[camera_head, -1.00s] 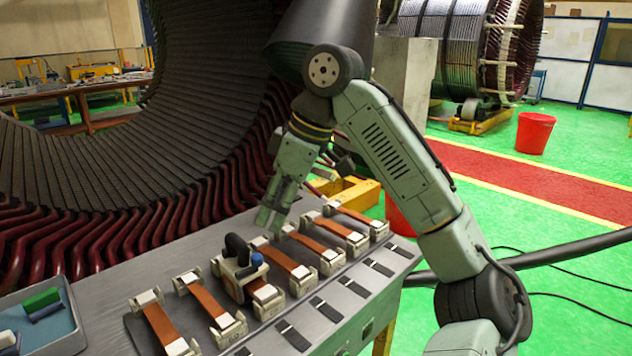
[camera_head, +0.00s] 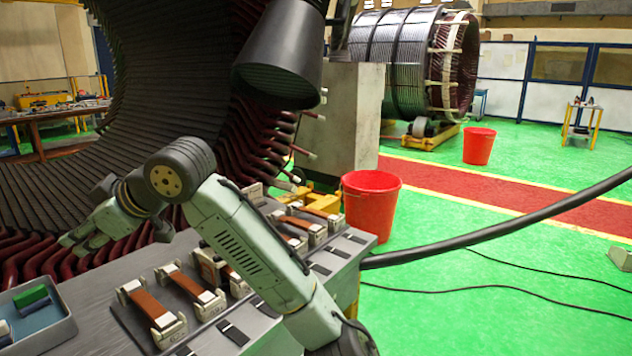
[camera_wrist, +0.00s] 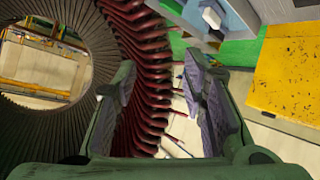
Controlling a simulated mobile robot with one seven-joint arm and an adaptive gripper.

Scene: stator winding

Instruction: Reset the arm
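My gripper (camera_head: 85,232) is at the left in the head view, above the table's far side and close to the red coil ends of the big stator (camera_head: 165,105). In the wrist view my gripper (camera_wrist: 160,95) is open, with its two padded fingers spread apart and nothing between them. The red coil ends (camera_wrist: 145,50) show beyond the gap between the fingers. My arm crosses the middle of the head view and hides part of the table and the row of fixtures.
The grey table carries several copper strips (camera_head: 153,309) in pale clamps. A blue-grey tray (camera_head: 62,334) with a green block (camera_head: 30,296) sits lower left. A dark cone (camera_head: 285,55) hangs above. Red buckets (camera_head: 371,205) (camera_head: 479,147) stand on the green floor.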

